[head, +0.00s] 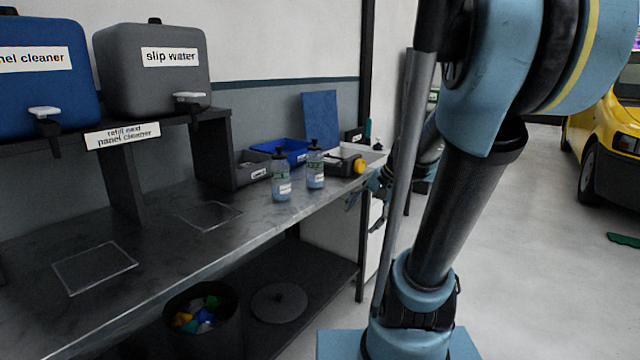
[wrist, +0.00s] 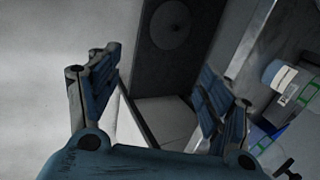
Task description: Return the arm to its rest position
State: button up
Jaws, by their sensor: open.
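My gripper (wrist: 158,92) is open, with its two blue-padded fingers spread apart and nothing between them in the wrist view. In the head view my gripper (head: 366,194) is small and partly hidden behind my own arm, just off the bench's front edge, to the right of the bottles. My arm rises large on the right of the head view and bends over at the top. Two bottles with green-striped labels stand upright on the bench, a left one (head: 281,178) and a right one (head: 315,168), both apart from the gripper.
The bench (head: 165,262) runs along the left, with a grey slip water tank (head: 155,85) and a blue tank (head: 45,98) on a raised shelf. A bin (head: 202,340) and a round lid (head: 279,303) are below.

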jog(key=s+d+f+n+h, duration=0.2)
jog(key=s+d+f+n, duration=0.1)
jog(key=s, duration=0.4)
jog(key=s+d+f+n+h, duration=0.2)
jog(key=s+d+f+n, duration=0.1)
jog(key=s, duration=0.4)
jog(key=shift+s+f+n+g+h, duration=0.2)
jog(key=shift+f+n+g+h, duration=0.15)
jog(key=shift+f+n, duration=0.2)
